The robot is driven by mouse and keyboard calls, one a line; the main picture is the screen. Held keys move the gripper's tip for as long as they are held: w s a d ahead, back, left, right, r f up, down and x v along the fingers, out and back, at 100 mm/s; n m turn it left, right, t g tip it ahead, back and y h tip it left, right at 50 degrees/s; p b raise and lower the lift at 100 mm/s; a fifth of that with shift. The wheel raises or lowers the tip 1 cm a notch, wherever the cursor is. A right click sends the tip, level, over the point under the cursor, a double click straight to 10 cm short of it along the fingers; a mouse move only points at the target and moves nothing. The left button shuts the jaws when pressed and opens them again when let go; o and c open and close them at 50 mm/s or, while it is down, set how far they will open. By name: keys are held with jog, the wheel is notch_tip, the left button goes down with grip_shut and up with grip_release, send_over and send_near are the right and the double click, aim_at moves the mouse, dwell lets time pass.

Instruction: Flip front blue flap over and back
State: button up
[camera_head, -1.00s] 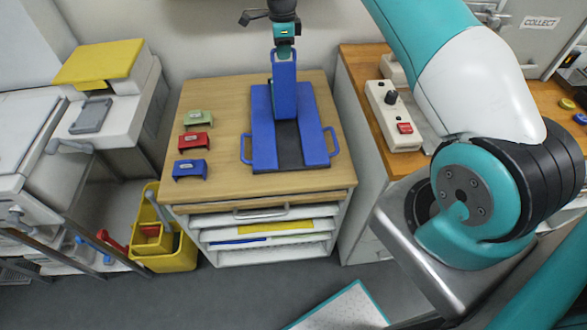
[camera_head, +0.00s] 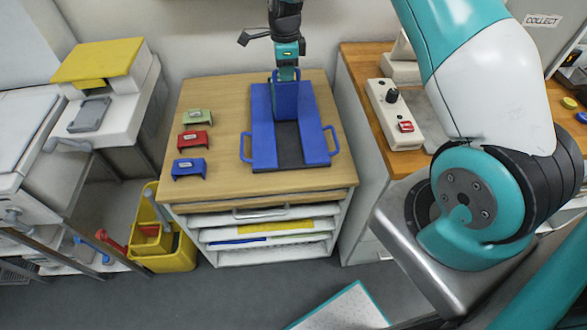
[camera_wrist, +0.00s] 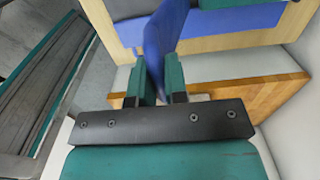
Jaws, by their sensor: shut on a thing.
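The blue folding board (camera_head: 263,140) lies on the wooden top of a cabinet in the head view. It has two long blue side panels, a loop handle at each side and a dark grey middle strip (camera_head: 289,155). The front blue flap (camera_head: 285,105) is raised off the board at its middle, its lower edge near the strip's centre. My gripper (camera_head: 287,75) is shut on the flap's upper edge. In the wrist view the flap (camera_wrist: 165,35) stands between the teal fingers of my gripper (camera_wrist: 160,85). The flap's exact tilt is hard to tell.
Green (camera_head: 198,117), red (camera_head: 194,140) and blue (camera_head: 189,168) small blocks stand left of the board. A side counter with a switch box (camera_head: 393,115) stands to the right. A yellow bin (camera_head: 165,248) is on the floor at left.

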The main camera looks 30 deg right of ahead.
jog(key=s+a+f+b, duration=0.3)
jog(key=s+f, duration=0.2)
jog(key=s, duration=0.2)
jog(key=shift+s+a, duration=0.2)
jog(key=shift+s, duration=0.15)
jog(key=shift+s+a+f+b, duration=0.25)
jog(key=shift+s+f+b, duration=0.3)
jog(key=shift+f, duration=0.1)
jog(key=shift+s+a+f+b, duration=0.2)
jog(key=shift+s+f+b, duration=0.3)
jog(key=shift+f, duration=0.2)
jog(key=shift+s+a+f+b, duration=0.25)
jog(key=shift+s+f+b, duration=0.2)
jog(key=shift+f+b, duration=0.15)
jog(key=b, duration=0.7)
send_over(293, 179)
jog(key=f, duration=0.9)
jog(key=shift+w+f, duration=0.2)
jog(key=shift+f, duration=0.15)
notch_tip(293, 179, down, 5)
jog(key=b, duration=0.3)
jog(key=shift+s, duration=0.15)
jog(key=o, duration=0.4)
jog(key=shift+r, duration=0.1)
jog(key=shift+r, duration=0.15)
